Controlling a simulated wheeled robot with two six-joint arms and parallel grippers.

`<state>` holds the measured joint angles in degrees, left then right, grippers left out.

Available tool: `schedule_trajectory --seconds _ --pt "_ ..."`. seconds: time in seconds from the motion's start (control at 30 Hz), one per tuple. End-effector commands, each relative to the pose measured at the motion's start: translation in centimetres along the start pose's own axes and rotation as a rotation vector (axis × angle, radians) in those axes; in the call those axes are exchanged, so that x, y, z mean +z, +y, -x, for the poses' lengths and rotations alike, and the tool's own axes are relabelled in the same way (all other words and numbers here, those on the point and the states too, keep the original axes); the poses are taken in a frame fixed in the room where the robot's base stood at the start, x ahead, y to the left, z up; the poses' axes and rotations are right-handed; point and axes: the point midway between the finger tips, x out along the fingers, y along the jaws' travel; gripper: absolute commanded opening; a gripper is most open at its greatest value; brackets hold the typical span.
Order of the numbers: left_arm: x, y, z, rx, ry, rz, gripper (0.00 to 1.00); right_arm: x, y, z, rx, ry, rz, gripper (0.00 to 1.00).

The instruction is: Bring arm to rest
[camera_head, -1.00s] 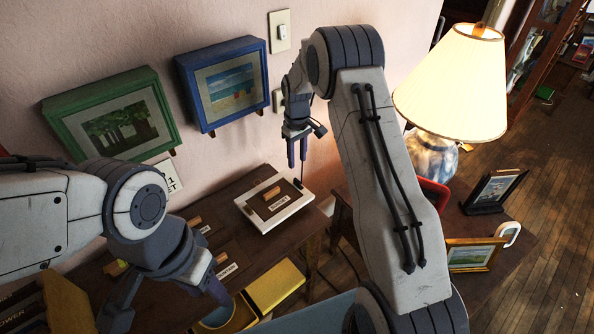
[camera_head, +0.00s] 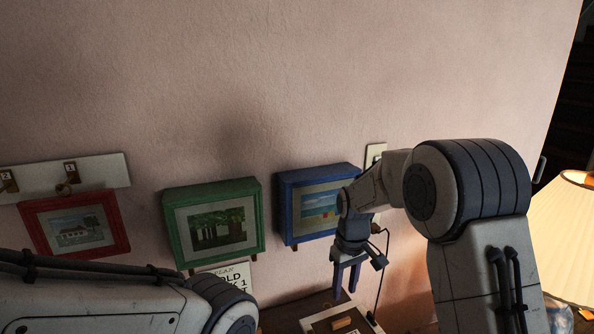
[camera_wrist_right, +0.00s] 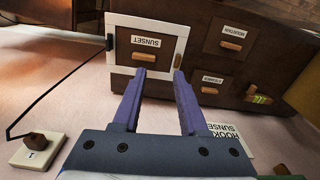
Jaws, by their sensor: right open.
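My right arm comes in at the right of the head view. My right gripper (camera_head: 345,292) hangs down with its two purple fingers apart and empty, in front of the wall by the blue-framed beach picture (camera_head: 320,205). Below it is the white-edged sunset drawer (camera_head: 318,326), cut by the bottom edge. In the right wrist view my right gripper (camera_wrist_right: 158,76) also shows open, with nothing between its fingers. Beyond the fingertips is the white-bordered sunset drawer (camera_wrist_right: 120,59) with a wooden handle. My left arm shows only in part at the lower left; its gripper is out of view.
A green-framed forest picture (camera_head: 213,222) and a red-framed house picture (camera_head: 75,225) hang on the wall. A lit lamp (camera_head: 565,235) stands at the far right. The right wrist view shows a brown knob on a cream plate (camera_wrist_right: 37,151). The upper wall is clear.

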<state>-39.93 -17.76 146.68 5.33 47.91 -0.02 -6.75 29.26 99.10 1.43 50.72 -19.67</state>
Motion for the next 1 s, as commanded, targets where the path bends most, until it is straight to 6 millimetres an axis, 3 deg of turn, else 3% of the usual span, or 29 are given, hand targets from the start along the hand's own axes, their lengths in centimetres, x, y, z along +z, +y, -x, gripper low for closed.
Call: schedule_trajectory --seconds 0.03,0.2,0.3,0.4,0.5,0.63,1.0 --pt "0.0 0.0 0.0 0.000 0.000 0.000 0.50 1.4 -3.6 1.8 -0.003 0.010 0.032 0.42" --pt "0.0 0.0 0.0 0.000 0.000 0.000 0.50 8.1 -12.6 5.1 -0.024 0.022 0.094 0.42" --pt "0.0 0.0 0.0 0.000 0.000 0.000 0.50 12.9 -16.3 6.0 -0.037 0.026 0.130 0.42" --pt "0.0 0.0 0.0 0.000 0.000 0.000 0.50 17.4 -18.6 6.2 -0.050 0.028 0.158 0.42" --pt "0.0 0.0 0.0 0.000 0.000 0.000 0.50 20.8 -19.7 6.0 -0.059 0.028 0.178 0.42" --pt "0.0 0.0 0.0 0.000 0.000 0.000 0.50 23.2 -20.3 5.6 -0.065 0.025 0.190 0.42" --pt "0.0 0.0 0.0 0.000 0.000 0.000 0.50 23.7 -20.4 5.5 -0.066 0.023 0.191 0.42"
